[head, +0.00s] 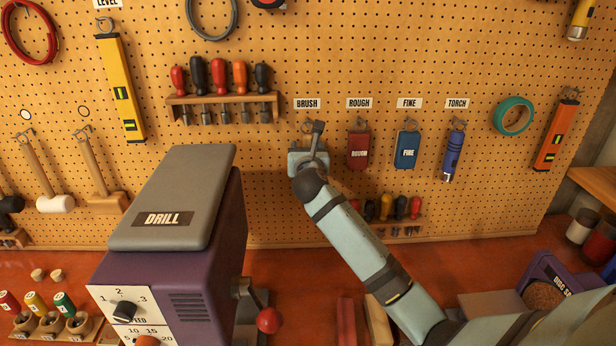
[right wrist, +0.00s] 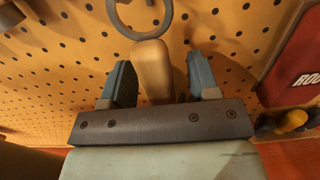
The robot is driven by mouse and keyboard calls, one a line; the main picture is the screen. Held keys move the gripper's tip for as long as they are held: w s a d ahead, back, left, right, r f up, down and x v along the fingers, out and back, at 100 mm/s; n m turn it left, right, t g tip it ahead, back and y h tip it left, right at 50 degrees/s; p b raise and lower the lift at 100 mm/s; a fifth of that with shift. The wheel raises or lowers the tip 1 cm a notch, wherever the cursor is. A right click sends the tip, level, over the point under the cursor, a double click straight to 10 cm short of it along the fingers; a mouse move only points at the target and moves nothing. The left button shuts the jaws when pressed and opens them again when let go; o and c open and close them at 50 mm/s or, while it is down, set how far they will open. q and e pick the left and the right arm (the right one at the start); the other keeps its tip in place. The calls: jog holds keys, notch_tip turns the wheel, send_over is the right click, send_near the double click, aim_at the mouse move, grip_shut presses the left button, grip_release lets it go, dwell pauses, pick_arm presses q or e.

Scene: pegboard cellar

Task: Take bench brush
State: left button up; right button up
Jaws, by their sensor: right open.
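The bench brush hangs on the pegboard under the BRUSH label (head: 307,104). In the head view my right gripper (head: 308,158) and wrist hide most of it. In the right wrist view its pale wooden handle (right wrist: 153,66) stands between the two blue-grey fingers of my right gripper (right wrist: 162,84). The jaws are open, with a gap on each side of the handle. A dark ring (right wrist: 139,14) shows at the handle's top. The brush's bristles are not visible. My left gripper is out of view.
The red ROUGH block (head: 358,150) hangs close to the right, with the blue FINE block (head: 406,150) and torch (head: 453,154) beyond it. A purple drill press (head: 180,245) stands at lower left. A screwdriver rack (head: 222,99) is at upper left.

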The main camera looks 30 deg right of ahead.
jog(key=shift+w+d, duration=0.3)
jog(key=shift+w, duration=0.2)
jog(key=shift+w+d, duration=0.1)
jog(key=shift+w, duration=0.05)
jog(key=shift+c, duration=1.1)
grip_shut()
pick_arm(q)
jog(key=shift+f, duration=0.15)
